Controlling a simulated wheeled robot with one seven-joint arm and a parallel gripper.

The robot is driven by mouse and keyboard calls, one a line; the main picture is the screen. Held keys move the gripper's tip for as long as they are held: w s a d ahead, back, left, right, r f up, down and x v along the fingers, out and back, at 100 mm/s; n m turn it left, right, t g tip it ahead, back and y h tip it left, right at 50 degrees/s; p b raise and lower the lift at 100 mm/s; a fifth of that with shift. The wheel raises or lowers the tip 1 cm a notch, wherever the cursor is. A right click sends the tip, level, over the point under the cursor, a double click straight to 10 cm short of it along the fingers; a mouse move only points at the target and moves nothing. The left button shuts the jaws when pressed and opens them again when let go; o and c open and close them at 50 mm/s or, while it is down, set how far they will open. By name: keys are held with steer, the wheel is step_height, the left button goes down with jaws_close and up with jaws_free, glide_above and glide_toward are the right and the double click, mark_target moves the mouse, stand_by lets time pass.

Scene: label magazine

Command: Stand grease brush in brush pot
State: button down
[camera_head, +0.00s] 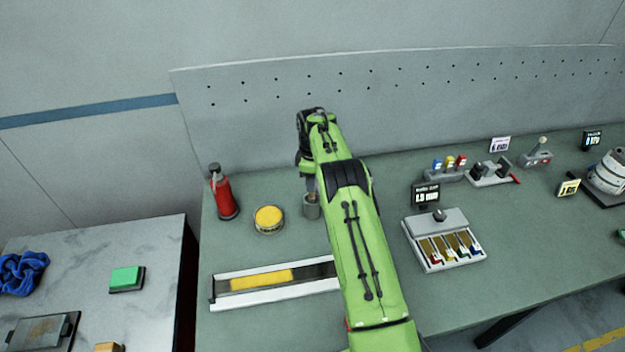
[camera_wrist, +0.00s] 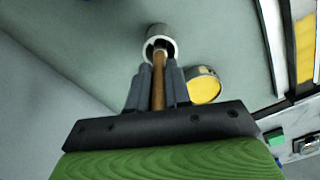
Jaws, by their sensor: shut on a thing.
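The grease brush (camera_wrist: 158,92) has a slim wooden handle and shows between the two fingers in the wrist view. My gripper (camera_wrist: 159,70) is shut on its handle. The brush pot (camera_head: 312,211) is a small grey cylinder on the green bench, below my gripper in the head view. In the wrist view the pot (camera_wrist: 153,31) shows as a round rim with a dark inside. The far end of the brush overlaps the pot's mouth and seems to reach into it. Its bristles are hidden, and I cannot tell how deep it sits.
A round tin with yellow content (camera_head: 268,217) stands left of the pot, with a red bottle (camera_head: 224,196) beyond it. A long tray with a yellow strip (camera_head: 262,281) lies in front. A box of coloured labels (camera_head: 444,244) is to the right. The pegboard (camera_head: 250,93) rises behind.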

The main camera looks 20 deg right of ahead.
steer(key=c, duration=1)
jaws_free()
step_height(320, 180, up, 12)
steer(key=p, duration=0.4)
steer(key=shift+r+p, duration=0.15)
steer(key=shift+p, duration=0.2)
